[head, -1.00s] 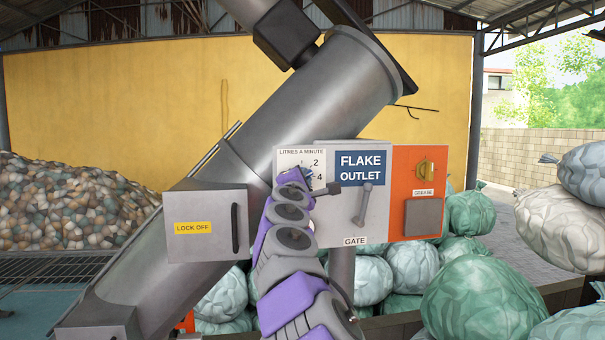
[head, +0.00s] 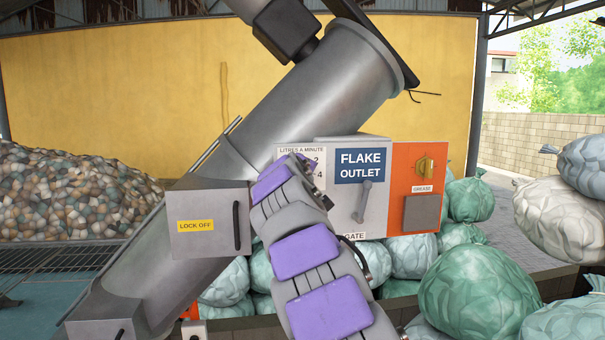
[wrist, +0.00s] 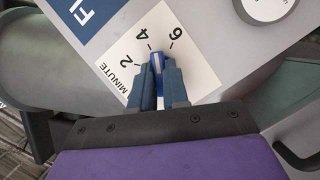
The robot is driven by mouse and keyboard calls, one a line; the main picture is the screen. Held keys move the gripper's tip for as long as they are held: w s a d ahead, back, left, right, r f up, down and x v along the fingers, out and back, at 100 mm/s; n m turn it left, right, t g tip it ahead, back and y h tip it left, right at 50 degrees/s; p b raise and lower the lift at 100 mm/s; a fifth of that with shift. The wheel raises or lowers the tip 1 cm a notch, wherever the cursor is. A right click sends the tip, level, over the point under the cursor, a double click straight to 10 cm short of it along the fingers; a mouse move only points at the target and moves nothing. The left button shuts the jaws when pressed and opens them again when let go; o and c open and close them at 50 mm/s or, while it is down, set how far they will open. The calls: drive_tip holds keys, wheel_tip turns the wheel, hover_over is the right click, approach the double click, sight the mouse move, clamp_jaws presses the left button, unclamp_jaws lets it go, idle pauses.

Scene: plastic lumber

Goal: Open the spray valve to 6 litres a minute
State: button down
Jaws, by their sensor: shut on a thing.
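The spray valve is a small blue knob (wrist: 156,62) with a pale pointer line, on a white dial plate (wrist: 118,73) marked 2, 4 and 6. In the wrist view my gripper (wrist: 158,69) has its two blue fingers on either side of the knob, shut on it. The pointer line seems to lie close to the 4 mark, short of the 6. In the head view the "LITRES A MINUTE" dial plate (head: 318,178) is mostly covered by my purple and grey arm, and the knob and fingertips are hidden there.
A "LOCK OFF" box (head: 208,222) stands to the left. Stuffed bags (head: 478,295) lie below and right.

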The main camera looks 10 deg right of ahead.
drive_tip(key=shift+d+f+m+g+y+p, duration=0.15)
drive_tip(key=shift+m+g+y, duration=0.1)
drive_tip(key=shift+m+y, duration=0.35)
drive_tip(key=shift+a+f+m+g+y+p, duration=0.15)
drive_tip(key=shift+m+g+y, duration=0.1)
drive_tip(key=shift+m, duration=0.55)
drive_tip(key=shift+d+m+g+y+p, duration=0.2)
drive_tip(key=shift+m+y, duration=0.25)
drive_tip(key=shift+m, duration=0.25)
drive_tip(key=c, duration=1.1)
unclamp_jaws()
drive_tip(key=shift+a+r, duration=0.1)
drive_tip(key=shift+a, duration=0.05)
drive_tip(key=shift+r, duration=0.1)
drive_tip(key=b+v, duration=0.2)
drive_tip(key=v, duration=1.5)
drive_tip(key=shift+s+a, duration=0.1)
drive_tip(key=shift+a, duration=0.05)
